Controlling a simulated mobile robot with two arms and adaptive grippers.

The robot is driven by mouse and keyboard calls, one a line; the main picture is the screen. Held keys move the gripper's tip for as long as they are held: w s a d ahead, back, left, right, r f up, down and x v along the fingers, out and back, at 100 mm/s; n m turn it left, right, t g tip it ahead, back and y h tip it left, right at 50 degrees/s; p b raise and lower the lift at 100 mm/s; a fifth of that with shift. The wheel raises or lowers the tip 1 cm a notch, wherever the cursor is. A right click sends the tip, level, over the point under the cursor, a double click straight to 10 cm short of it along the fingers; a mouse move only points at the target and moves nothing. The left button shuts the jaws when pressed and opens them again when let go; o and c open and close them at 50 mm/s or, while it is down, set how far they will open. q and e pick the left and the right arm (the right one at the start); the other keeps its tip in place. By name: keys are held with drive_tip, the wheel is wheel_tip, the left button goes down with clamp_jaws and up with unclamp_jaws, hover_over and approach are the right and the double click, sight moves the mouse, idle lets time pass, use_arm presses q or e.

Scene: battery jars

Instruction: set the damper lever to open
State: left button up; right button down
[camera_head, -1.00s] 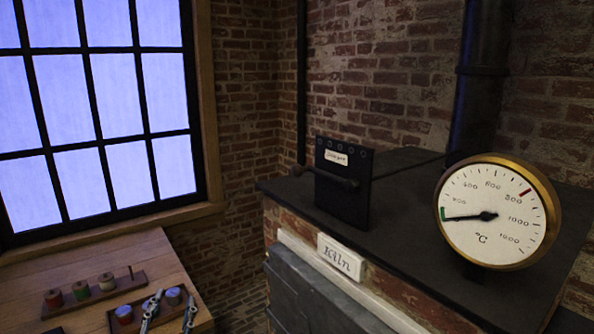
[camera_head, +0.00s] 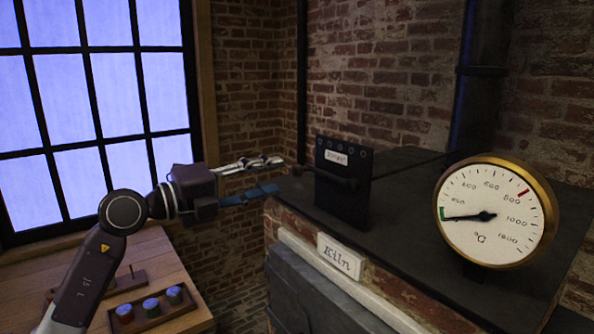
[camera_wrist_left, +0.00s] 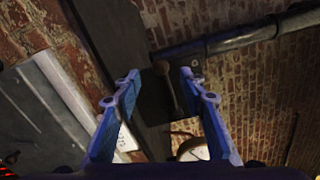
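The damper lever (camera_head: 335,179) is a dark bar with a round knob, crossing low in front of an upright black plate (camera_head: 342,205) on the kiln top. The plate has a small white label and a row of round marks along its top edge. My left gripper (camera_head: 278,174) is open, just left of the lever's knob end. In the left wrist view, the lever (camera_wrist_left: 165,75) shows between and beyond the two spread fingers (camera_wrist_left: 160,82); I see no contact. My right gripper is not in view.
The brick kiln has a dark top (camera_head: 430,240) and a "Kiln" sign (camera_head: 340,256). A round gauge (camera_head: 495,212) stands at right, its needle near the green mark. A wooden bench (camera_head: 165,262) with a tray of spools (camera_head: 152,310) is at lower left, below my arm.

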sight(293, 172)
use_arm(q)
drive_tip(key=p+x, duration=0.2)
drive_tip(key=x, duration=0.5)
drive_tip(key=shift+d+p, duration=0.15)
drive_tip(key=shift+p, duration=0.25)
drive_tip(key=shift+c, duration=0.2)
clamp_jaws()
